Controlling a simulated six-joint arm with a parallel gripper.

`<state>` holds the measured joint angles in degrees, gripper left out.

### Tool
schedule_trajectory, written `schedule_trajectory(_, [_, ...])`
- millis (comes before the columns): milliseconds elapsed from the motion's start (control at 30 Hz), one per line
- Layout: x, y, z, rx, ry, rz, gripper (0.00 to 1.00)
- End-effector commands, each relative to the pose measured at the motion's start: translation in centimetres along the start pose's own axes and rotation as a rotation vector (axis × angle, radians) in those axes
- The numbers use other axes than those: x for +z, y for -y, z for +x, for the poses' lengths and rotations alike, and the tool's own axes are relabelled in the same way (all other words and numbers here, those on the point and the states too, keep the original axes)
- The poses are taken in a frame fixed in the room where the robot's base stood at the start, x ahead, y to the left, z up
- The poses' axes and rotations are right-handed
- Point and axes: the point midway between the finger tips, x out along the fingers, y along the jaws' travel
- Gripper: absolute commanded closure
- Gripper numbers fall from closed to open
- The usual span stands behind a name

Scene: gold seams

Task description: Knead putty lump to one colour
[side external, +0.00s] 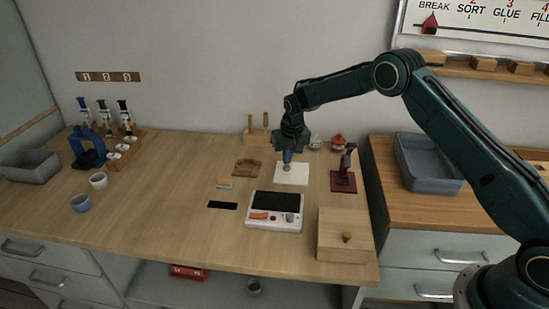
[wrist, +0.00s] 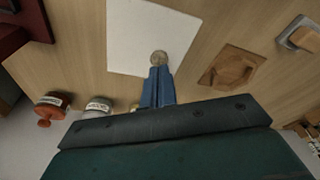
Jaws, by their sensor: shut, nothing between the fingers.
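A small greyish-beige putty lump (wrist: 159,58) sits on a white square board (wrist: 125,35). The lump is small in the side view, just under my gripper (side external: 287,160), and the board (side external: 297,176) lies flat on the bench there. My gripper points down with its blue fingers together and nothing between them. In the wrist view the fingertips (wrist: 159,70) are right beside or over the lump. I cannot tell whether they touch it. The fingers hide part of the lump, and it is too small to make out streaks of colour.
A dark red stand (side external: 343,181) is just right of the board. A white device with a black top (side external: 275,210) lies in front, near a wooden box (side external: 343,235). A brown wooden piece (side external: 247,167) lies left. Jars (wrist: 97,108) stand behind.

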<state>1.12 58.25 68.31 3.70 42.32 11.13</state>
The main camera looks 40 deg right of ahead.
Motion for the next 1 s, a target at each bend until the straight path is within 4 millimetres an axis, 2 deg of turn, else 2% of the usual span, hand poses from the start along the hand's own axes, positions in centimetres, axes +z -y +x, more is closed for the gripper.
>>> schedule_trajectory(467, [0.0,0.0,0.0,0.0,-0.001,0.0,1.0])
schedule_trajectory(1000, [0.2,0.0,1.1,0.0,-0.001,0.0,1.0])
